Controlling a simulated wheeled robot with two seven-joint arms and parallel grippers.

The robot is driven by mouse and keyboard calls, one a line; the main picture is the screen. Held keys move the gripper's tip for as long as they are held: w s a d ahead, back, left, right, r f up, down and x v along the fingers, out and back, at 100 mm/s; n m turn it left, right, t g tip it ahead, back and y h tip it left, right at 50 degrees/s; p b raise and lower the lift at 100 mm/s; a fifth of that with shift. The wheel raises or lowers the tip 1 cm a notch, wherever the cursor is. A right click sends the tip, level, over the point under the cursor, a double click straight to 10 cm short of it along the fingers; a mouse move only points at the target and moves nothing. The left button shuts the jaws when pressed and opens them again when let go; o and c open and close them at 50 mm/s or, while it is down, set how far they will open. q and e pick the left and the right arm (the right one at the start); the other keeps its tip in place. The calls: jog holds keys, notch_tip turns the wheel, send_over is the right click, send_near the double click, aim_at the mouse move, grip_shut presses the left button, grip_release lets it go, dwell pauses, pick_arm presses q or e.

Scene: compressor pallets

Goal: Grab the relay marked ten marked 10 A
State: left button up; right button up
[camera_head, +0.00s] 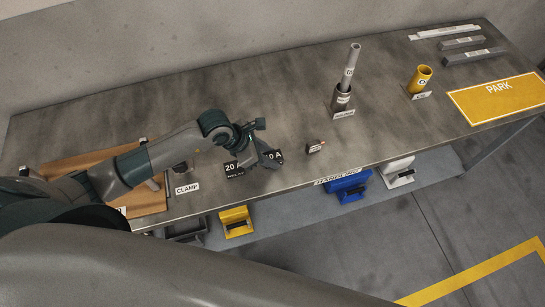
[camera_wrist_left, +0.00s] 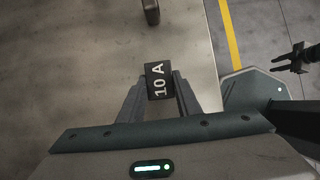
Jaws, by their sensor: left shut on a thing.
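The relay (camera_wrist_left: 158,80) is a black block with white "10 A" lettering. In the left wrist view it sits between the fingertips of my left gripper (camera_wrist_left: 160,88), which is shut on it. In the head view my left gripper (camera_head: 262,153) is low over the bench, beside a black "20 A" piece (camera_head: 234,168). White "10 A" lettering shows partly behind its fingers there. Whether the relay touches the bench is unclear. My right gripper (camera_wrist_left: 278,63) shows at the right of the left wrist view, empty, its two fingers apart.
A small dark block (camera_head: 315,147) lies right of the gripper. A wooden board (camera_head: 85,160) is at the left of the bench (camera_head: 200,100). A grey tube in a holder (camera_head: 343,98), a yellow cup (camera_head: 420,79) and a yellow PARK area (camera_head: 500,100) are farther right.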

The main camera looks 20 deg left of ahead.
aim_at(279, 154)
pick_arm(q)
jog(key=shift+r+b, duration=0.5)
jog(key=shift+r, duration=0.3)
notch_tip(279, 154, up, 2)
jog(key=shift+r+b, duration=0.25)
jog(key=shift+b, duration=0.45)
jog(key=s+d+r+b, duration=0.2)
jog(key=s+d+r, duration=0.4)
jog(key=s, duration=0.4)
jog(key=shift+r+b, duration=0.4)
jog(key=shift+r, duration=0.05)
